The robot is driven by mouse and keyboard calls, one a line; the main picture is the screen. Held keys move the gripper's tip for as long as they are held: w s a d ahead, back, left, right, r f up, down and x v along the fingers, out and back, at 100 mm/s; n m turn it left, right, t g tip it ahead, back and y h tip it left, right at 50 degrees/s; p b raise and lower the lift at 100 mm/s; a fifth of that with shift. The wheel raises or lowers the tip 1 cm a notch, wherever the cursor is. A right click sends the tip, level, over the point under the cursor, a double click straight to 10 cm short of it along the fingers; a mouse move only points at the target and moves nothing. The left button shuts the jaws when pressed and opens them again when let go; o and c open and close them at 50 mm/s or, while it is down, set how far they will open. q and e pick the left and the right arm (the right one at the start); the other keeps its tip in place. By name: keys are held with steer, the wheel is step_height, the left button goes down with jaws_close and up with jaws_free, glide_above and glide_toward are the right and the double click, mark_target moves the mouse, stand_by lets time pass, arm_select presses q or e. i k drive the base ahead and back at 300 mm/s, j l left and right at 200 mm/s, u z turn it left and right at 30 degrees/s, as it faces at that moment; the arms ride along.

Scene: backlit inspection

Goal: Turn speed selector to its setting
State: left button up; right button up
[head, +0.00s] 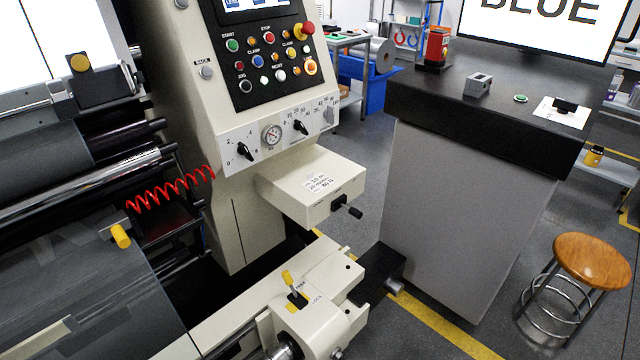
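A sloped white control panel (285,142) on the machine carries several dials. A black pointer knob (245,152) sits at its left, with a scale that includes 0, 2 and 4. A second black pointer knob (300,127) sits right of a round gauge (271,135), with a scale that includes 10, 20 and 30. A grey control (329,114) is at the panel's right end. The small lettering is too blurred to tell which one is the speed selector. A label (319,183) lies on the box below; its print is hardly legible. Neither gripper is in view.
A black button panel (265,62) with a red emergency knob rises above the dials. A small black crank (347,207) sticks out from the box below. A dark-topped counter (480,115) stands at the right, with a wooden stool (592,260). A red coiled hose (170,188) hangs at the left.

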mark_target(298, 125)
steer(key=u, duration=0.45)
steer(key=i+l+u, duration=0.25)
steer(key=l+u, duration=0.25)
steer(key=l, duration=0.25)
steer(key=i+l+u, duration=0.25)
steer(key=l, duration=0.15)
steer(key=l+u, duration=0.25)
steer(key=l, duration=0.15)
